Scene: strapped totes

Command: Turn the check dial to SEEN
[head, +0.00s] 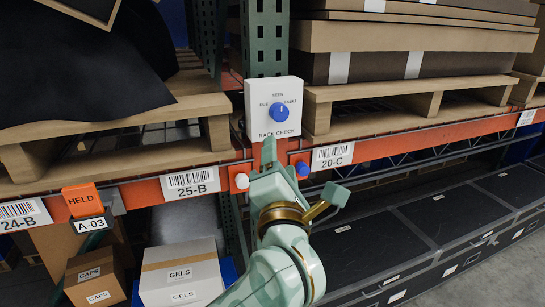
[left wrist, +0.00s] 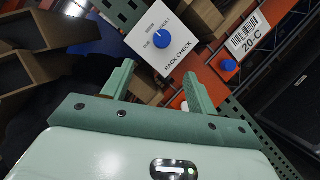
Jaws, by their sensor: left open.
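The check dial is a round blue knob (head: 280,112) on a white box (head: 258,92) marked RACK CHECK, fixed to the rack post. Labels around the knob look like DUE at left, a middle one above that seems to read SEEN, and FAULT at right. The knob's small pale mark appears to point up, near the middle label. My left gripper (head: 302,173) is open and empty, below the box and apart from the knob. In the left wrist view the gripper's two fingers (left wrist: 160,75) are spread, with the knob (left wrist: 160,39) beyond them. My right gripper is not in view.
An orange beam (head: 145,190) runs below the box, with a white knob (head: 242,181) and a blue knob (head: 302,168) close to my gripper. Pallets (head: 420,92) stand on both sides. Cartons (head: 180,272) and black totes (head: 370,245) lie lower down.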

